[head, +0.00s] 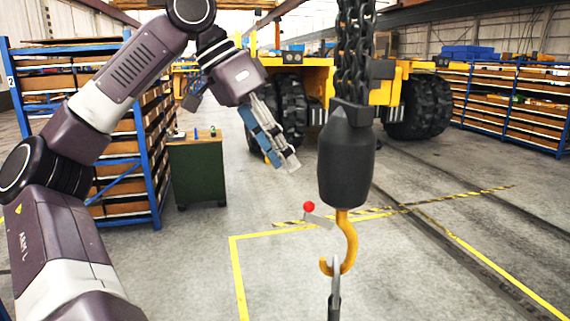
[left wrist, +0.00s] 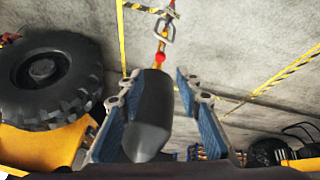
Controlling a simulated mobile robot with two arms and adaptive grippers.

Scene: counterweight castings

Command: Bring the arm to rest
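My left gripper (head: 285,160) hangs at the end of my left arm, left of the black hook block (head: 346,160) in the head view. In the left wrist view the left gripper (left wrist: 158,82) is open, its blue-padded fingers wide apart. The black block (left wrist: 150,115) shows between them there; I cannot tell how far beyond the fingers it is. The block hangs upright from a dark chain (head: 354,50). Below it is an orange hook (head: 348,245) with a grey metal link (head: 335,290) at its tip. My right gripper is not in view.
A red ball (head: 308,207) on a small lever sits beside the hook. A green cabinet (head: 197,170) and blue-framed shelves (head: 150,150) stand at left. A yellow vehicle with big black tyres (head: 420,105) is behind. The yellow-marked floor (head: 280,280) is largely clear.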

